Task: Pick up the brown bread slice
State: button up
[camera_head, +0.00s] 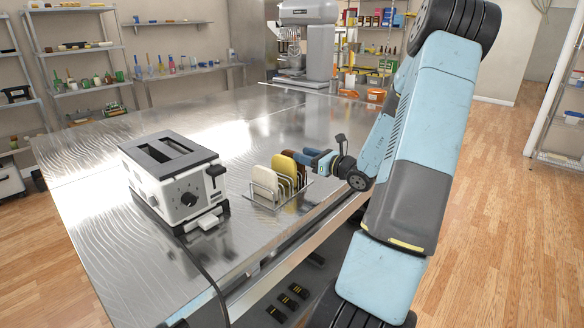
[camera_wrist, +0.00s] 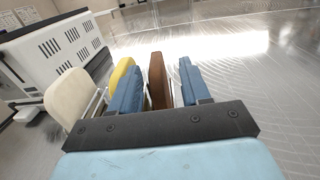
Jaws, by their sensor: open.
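The brown bread slice (camera_wrist: 157,82) stands upright in the wire rack (camera_head: 266,203). In the wrist view it lies between the two blue fingers of my gripper (camera_wrist: 157,66), with a visible gap on each side. My gripper is open around it. A yellow slice (camera_wrist: 120,72) stands just left of the left finger, and a white slice (camera_wrist: 70,95) is farther left.
A white and black toaster (camera_head: 178,185) stands left of the rack on the shiny metal table (camera_head: 110,235). The rack is near the table's right edge. The table behind the rack is clear. A large grey mixer (camera_head: 308,45) stands at the far end.

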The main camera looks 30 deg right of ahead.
aim_at(292, 152)
jog(key=shift+a+f+x, duration=0.15)
jog(key=shift+x, duration=1.15)
jog(key=shift+a+f+x, duration=0.15)
jog(key=shift+x, duration=1.15)
jog(key=shift+s, duration=0.1)
jog(key=shift+c, duration=0.5)
grip_shut()
